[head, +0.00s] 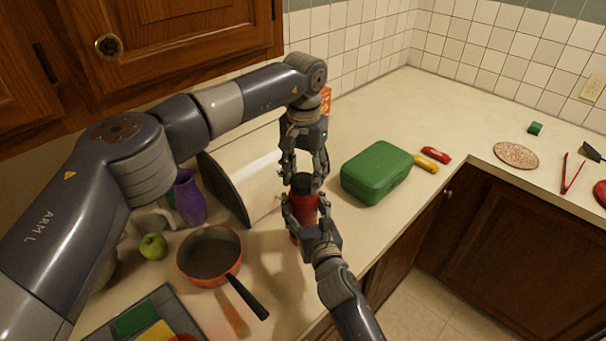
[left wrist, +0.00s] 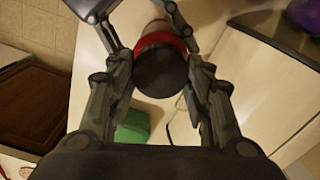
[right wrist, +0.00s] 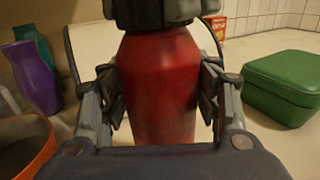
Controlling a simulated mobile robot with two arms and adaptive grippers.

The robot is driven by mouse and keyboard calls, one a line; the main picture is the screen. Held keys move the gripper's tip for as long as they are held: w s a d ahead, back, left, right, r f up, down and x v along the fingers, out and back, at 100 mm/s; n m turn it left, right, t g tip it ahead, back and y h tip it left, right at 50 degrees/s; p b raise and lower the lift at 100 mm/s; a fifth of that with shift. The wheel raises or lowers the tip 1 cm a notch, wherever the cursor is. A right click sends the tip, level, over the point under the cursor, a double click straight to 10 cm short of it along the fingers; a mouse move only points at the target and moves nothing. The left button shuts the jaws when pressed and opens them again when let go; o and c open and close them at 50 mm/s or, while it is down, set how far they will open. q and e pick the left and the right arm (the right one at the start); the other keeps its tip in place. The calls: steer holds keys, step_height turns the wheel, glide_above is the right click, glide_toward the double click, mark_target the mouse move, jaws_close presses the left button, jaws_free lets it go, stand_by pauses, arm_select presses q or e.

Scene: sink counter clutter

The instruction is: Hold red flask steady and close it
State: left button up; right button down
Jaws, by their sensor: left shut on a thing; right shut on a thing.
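The red flask (head: 303,207) stands upright near the front edge of the counter. My right gripper (head: 303,212) is shut around its body from the front; the right wrist view shows the red body (right wrist: 160,85) between the fingers. A black lid (head: 302,181) sits at the flask's top. My left gripper (head: 303,172) points down from above and is shut on the lid; its round black top (left wrist: 160,73) fills the space between the fingers in the left wrist view. The lid's seam with the flask is hidden, so I cannot tell how tightly it sits.
A green box (head: 376,172) stands close on the right. A large white and dark object (head: 250,175) lies behind left. An orange pan (head: 210,258), a purple vase (head: 189,198) and a green apple (head: 153,246) are at left.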

arm_select(q)
steer(key=shift+m, duration=0.4)
steer(key=o, duration=0.8)
steer(key=shift+c, duration=0.2)
steer(key=shift+r, duration=2.3)
steer(key=shift+c, duration=0.2)
